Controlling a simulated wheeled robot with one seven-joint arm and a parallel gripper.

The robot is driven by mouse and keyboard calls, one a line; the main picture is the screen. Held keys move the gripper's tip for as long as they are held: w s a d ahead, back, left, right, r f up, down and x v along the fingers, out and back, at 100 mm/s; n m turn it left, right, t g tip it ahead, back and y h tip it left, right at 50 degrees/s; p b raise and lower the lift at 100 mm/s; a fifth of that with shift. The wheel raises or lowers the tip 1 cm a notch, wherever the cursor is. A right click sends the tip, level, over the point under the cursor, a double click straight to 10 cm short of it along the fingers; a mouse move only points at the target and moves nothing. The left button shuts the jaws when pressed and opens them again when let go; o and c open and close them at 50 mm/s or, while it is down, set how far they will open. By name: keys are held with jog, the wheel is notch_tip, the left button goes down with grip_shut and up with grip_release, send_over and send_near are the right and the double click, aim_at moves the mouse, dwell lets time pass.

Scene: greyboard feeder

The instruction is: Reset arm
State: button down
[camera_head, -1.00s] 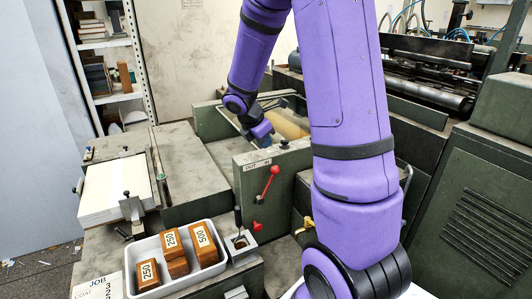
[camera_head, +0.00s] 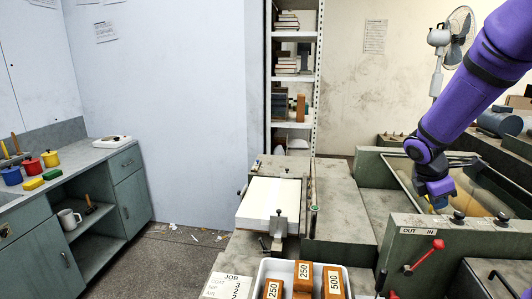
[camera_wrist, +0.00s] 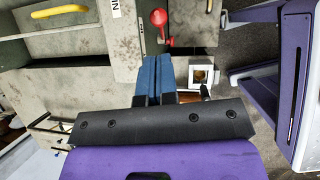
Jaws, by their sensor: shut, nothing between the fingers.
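My purple arm comes in from the upper right of the head view. My gripper (camera_head: 438,201) is over the open green-walled trough of the machine, its fingers small and partly hidden there. In the wrist view the two blue fingers (camera_wrist: 159,62) are together, with nothing between them. They point toward a red-knobbed lever (camera_wrist: 159,18), which lies beyond the tips; I cannot tell the gap. The same lever (camera_head: 438,244) stands on the panel marked OUT and IN.
A white tray (camera_head: 262,279) holds wooden blocks marked 250 and 500. A white board stack (camera_head: 270,203) lies on the feeder table. A green bench (camera_head: 130,160) with coloured pots stands at left. A shelf rack and a fan (camera_head: 459,38) stand behind.

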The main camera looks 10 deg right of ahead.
jog(key=s+a+r+m+t+y, duration=0.2)
jog(key=s+a+r+m, duration=0.6)
jog(key=s+a, duration=0.2)
jog(key=s+a+r+m+t+y, duration=0.3)
jog(key=s+a+r+m, duration=0.4)
jog(key=s+a, duration=0.3)
jog(key=shift+s+a+r+m+y, duration=0.3)
jog(key=shift+s+a+r+m, duration=0.1)
jog(key=shift+s, duration=0.2)
